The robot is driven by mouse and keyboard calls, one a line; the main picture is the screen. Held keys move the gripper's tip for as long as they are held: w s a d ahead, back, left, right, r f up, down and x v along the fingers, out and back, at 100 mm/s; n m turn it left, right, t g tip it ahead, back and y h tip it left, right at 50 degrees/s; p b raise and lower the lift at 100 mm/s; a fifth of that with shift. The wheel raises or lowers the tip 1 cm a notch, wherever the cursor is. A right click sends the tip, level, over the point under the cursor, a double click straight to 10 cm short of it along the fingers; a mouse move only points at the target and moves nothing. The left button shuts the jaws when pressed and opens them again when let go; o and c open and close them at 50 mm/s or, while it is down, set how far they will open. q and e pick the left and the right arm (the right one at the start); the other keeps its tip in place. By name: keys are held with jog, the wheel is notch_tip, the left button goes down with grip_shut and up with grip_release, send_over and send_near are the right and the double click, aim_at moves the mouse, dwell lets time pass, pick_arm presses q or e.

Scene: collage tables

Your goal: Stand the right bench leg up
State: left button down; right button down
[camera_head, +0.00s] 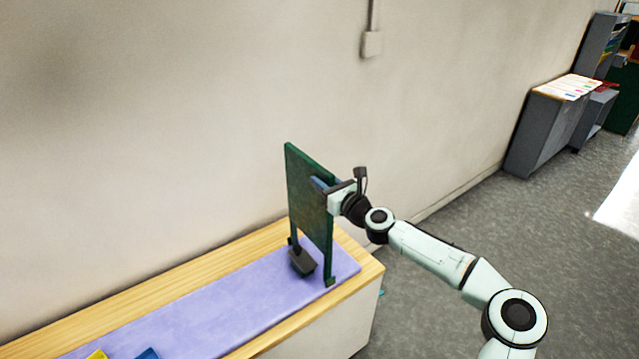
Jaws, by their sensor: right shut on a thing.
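The dark green bench leg (309,215) is a flat panel with a narrow strip down to a small foot at its right edge. It is upright at the right end of the purple mat (215,305). Its foot is at the mat's front edge; I cannot tell whether it bears on the mat or hangs just above. My right gripper (326,189) comes from the right and is shut on the panel's upper right edge. A blue patch shows at the fingers. My left gripper is not in view.
A dark grey block-like thing (302,262) is at the panel's lower left. Yellow (97,355) and blue (148,353) pieces lie at the mat's near left, cut by the frame. The wooden table (374,268) stands by the wall. The mat's middle is clear. Grey cabinets (545,130) are far right.

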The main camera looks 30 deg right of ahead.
jog(key=shift+d+r, duration=0.1)
jog(key=shift+d, duration=0.3)
jog(key=c, duration=1.3)
grip_release()
jog(key=shift+d, duration=0.1)
jog(key=shift+o, duration=0.2)
jog(key=shift+s+f+b, duration=0.3)
jog(key=shift+s, duration=0.15)
jog(key=s+b, duration=0.1)
jog(key=s, duration=1.1)
jog(key=shift+s+r+b, duration=0.2)
jog(key=shift+r+b, duration=0.05)
jog(key=shift+b, duration=0.05)
